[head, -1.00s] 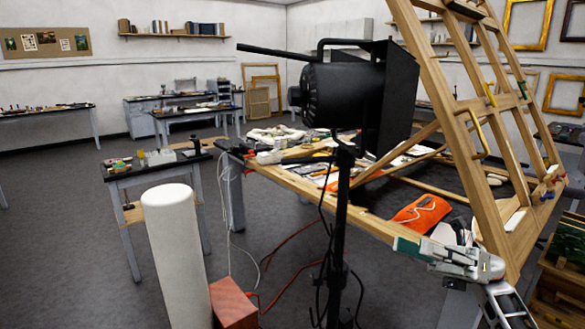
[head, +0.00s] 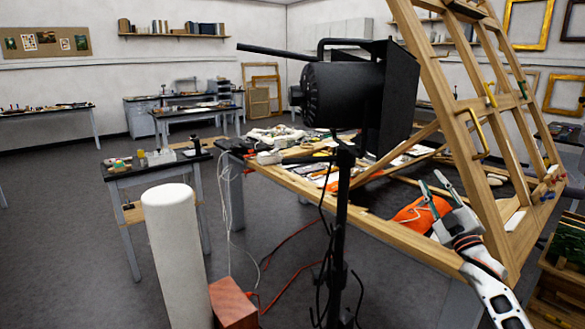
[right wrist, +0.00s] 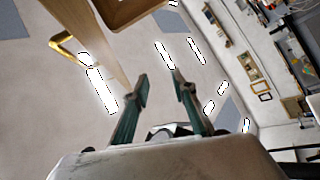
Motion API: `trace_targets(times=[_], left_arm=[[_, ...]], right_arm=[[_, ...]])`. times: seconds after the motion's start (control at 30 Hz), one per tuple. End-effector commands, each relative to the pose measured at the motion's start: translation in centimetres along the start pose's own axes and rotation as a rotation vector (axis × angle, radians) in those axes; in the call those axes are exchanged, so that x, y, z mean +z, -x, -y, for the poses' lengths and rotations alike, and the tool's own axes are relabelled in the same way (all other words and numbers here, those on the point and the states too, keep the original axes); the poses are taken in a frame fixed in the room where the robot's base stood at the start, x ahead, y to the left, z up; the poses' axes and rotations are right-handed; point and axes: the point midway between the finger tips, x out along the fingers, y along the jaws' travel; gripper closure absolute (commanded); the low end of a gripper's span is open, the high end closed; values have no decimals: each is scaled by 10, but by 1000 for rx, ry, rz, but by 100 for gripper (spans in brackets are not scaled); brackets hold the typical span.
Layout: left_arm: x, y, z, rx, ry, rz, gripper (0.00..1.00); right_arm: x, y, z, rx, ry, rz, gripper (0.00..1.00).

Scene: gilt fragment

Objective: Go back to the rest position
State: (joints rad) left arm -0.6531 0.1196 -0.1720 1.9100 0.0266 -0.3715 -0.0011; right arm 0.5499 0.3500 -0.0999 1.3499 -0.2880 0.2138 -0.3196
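My right gripper (head: 433,187) is at the right of the head view, raised in front of the wooden easel frame (head: 468,130) and above the table's front edge. Its two fingers point up and to the left, apart from each other. In the right wrist view the fingers of my right gripper (right wrist: 163,92) are spread with nothing between them; ceiling and lamps show beyond. My left gripper is not in the head view.
A black studio lamp (head: 345,95) on a stand is in front of the wooden table (head: 385,232). An orange cloth (head: 408,216) lies on the table behind my gripper. A white cylinder (head: 178,255) and a red-brown block (head: 232,302) stand at lower left. Open floor (head: 70,230) lies to the left.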

Motion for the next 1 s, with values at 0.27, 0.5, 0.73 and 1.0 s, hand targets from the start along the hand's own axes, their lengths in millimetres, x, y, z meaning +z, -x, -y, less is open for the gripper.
trace_targets(times=[0.27,0.5,0.73,1.0], left_arm=[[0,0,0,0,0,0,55],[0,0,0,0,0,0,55],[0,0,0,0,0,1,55],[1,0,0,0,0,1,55]], right_arm=[[85,17,29,-74,-247,360,74],[118,65,84,-149,-354,523,74],[119,145,161,-248,-386,573,74],[100,294,261,-397,-461,670,74]])
